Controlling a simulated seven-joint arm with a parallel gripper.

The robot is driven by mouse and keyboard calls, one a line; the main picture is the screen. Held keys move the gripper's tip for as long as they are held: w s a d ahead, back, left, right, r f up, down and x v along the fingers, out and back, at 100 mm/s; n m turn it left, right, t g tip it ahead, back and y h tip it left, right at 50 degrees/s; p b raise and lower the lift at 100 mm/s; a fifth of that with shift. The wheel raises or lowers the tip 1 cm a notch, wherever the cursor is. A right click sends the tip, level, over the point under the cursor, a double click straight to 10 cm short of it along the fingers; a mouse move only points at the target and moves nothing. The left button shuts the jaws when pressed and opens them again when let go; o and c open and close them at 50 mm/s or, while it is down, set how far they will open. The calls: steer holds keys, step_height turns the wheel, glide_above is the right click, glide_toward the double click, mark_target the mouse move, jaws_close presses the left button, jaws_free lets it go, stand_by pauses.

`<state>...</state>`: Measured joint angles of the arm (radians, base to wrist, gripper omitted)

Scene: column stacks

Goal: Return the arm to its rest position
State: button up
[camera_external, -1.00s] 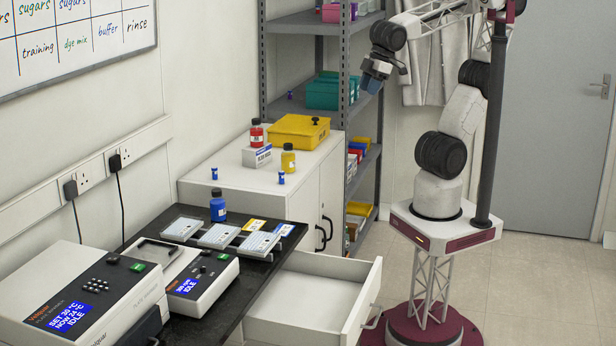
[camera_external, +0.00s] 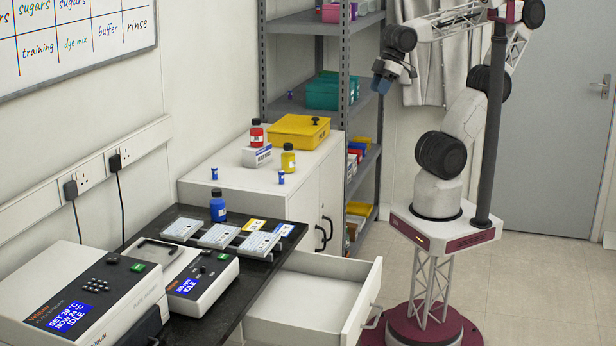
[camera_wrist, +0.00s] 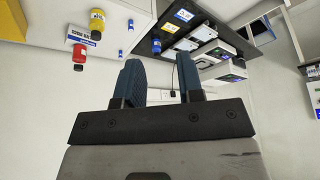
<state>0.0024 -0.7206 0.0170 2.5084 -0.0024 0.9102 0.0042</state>
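My arm stands on its maroon and white base at the right of the external view. My gripper (camera_external: 381,84) hangs high in the air in front of the grey shelf unit, pointing down and to the left. In the wrist view, the two blue fingers of my gripper (camera_wrist: 158,84) stand apart with an empty gap between them. Nothing is held. My gripper touches none of the objects around it.
An open white drawer (camera_external: 300,306) juts out below the black bench (camera_external: 170,212). The white cabinet (camera_external: 220,180) carries a red bottle (camera_external: 257,133), a yellow bottle (camera_external: 288,160) and a yellow box (camera_external: 299,130). The shelf unit (camera_external: 310,78) stands close behind my gripper. The floor (camera_external: 540,290) is clear.

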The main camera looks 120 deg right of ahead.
step_height(320, 180, down, 7)
steer(key=g, duration=0.2)
steer(key=shift+w+d, duration=0.15)
steer(key=shift+w, duration=0.3)
